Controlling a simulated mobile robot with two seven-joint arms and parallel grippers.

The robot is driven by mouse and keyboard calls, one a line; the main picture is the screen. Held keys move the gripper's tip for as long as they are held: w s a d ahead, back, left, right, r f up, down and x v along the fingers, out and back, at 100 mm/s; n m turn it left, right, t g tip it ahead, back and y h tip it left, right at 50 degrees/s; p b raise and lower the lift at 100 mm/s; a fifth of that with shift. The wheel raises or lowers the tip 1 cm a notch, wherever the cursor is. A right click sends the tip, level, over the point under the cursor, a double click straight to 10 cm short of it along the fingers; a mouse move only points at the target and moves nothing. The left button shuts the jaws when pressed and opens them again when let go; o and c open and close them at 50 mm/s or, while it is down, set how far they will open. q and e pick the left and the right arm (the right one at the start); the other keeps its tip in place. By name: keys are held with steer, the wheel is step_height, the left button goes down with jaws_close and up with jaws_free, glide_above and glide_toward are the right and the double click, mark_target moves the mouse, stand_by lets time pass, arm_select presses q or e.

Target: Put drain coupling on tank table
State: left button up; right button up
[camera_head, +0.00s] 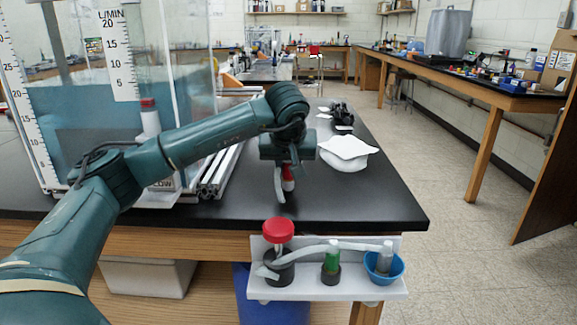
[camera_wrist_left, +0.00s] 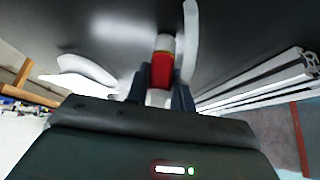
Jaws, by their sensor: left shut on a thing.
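My left gripper (camera_head: 288,168) points down over the black tank table (camera_head: 350,205), near its front edge. It is shut on a small red and white cylindrical piece (camera_head: 288,180), which looks like the drain coupling. In the left wrist view the coupling (camera_wrist_left: 162,68) sits between the two dark fingers (camera_wrist_left: 162,88). A pale curved strip or tube (camera_head: 279,184) shows right beside it. I cannot tell whether the coupling touches the table top. My right gripper is not in view.
The clear water tank (camera_head: 85,110) stands left, with metal extrusion rails (camera_head: 218,172) beside it. A white cloth-like bundle (camera_head: 346,152) lies right of the gripper. A white shelf (camera_head: 325,288) with a red-capped container (camera_head: 278,230) hangs at the table front. The table's front right is clear.

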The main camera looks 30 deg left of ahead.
arm_select(q)
steer(key=shift+f, duration=0.15)
steer(key=o, duration=1)
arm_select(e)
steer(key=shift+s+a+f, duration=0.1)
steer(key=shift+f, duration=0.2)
arm_select(q)
steer(key=shift+s+d+r, duration=0.1)
steer(key=shift+s+r, duration=0.05)
steer(key=shift+r, duration=0.35)
steer(key=p+v, duration=0.1)
steer(key=v, duration=1)
steer(key=shift+s, duration=0.1)
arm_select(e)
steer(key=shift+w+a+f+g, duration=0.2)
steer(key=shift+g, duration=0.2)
